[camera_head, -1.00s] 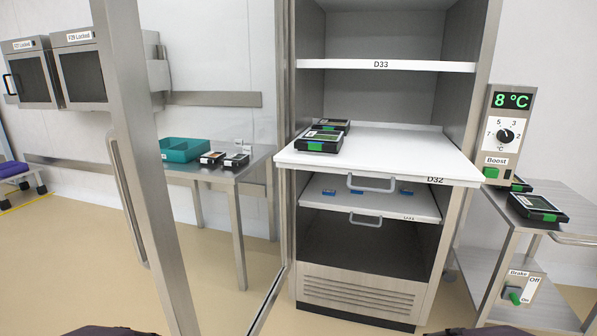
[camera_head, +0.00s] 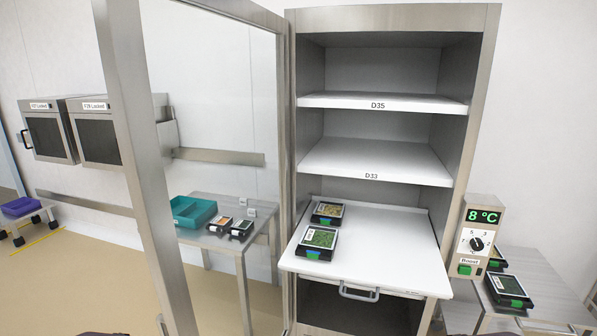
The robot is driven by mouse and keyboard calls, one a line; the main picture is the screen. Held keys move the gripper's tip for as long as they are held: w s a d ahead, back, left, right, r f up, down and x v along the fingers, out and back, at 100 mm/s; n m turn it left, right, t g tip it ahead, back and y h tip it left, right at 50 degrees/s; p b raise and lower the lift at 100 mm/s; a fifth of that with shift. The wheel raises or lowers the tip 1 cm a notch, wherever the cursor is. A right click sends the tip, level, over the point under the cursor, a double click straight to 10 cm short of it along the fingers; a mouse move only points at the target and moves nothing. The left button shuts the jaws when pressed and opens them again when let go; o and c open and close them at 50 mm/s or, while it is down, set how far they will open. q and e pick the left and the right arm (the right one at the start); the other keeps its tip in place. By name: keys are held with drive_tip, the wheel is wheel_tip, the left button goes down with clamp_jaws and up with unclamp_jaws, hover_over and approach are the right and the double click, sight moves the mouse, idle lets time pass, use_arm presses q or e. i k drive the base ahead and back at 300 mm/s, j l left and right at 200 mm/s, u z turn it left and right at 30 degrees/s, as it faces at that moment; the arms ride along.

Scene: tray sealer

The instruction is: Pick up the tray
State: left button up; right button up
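Several small black trays with clear-topped contents are in view, and I cannot tell which one the task means. One with green contents (camera_head: 319,240) lies near the front left of the pulled-out white shelf (camera_head: 385,245). One with yellowish contents (camera_head: 327,212) lies just behind it. Two more, a front one (camera_head: 508,288) and a partly hidden one behind it (camera_head: 497,258), are on the steel cart at the right. Two others, one with orange contents (camera_head: 219,226) and a darker one (camera_head: 242,229), lie on the left table. Neither gripper is in view.
The steel cabinet has empty upper shelves D35 (camera_head: 380,102) and D33 (camera_head: 378,165). Its glass door (camera_head: 160,200) stands open on the left. A teal bin (camera_head: 192,211) is behind the glass. A control box (camera_head: 476,240) reading 8 °C stands right. The pulled-out shelf's right side is clear.

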sight(506, 289)
drive_tip(key=z, duration=1.55)
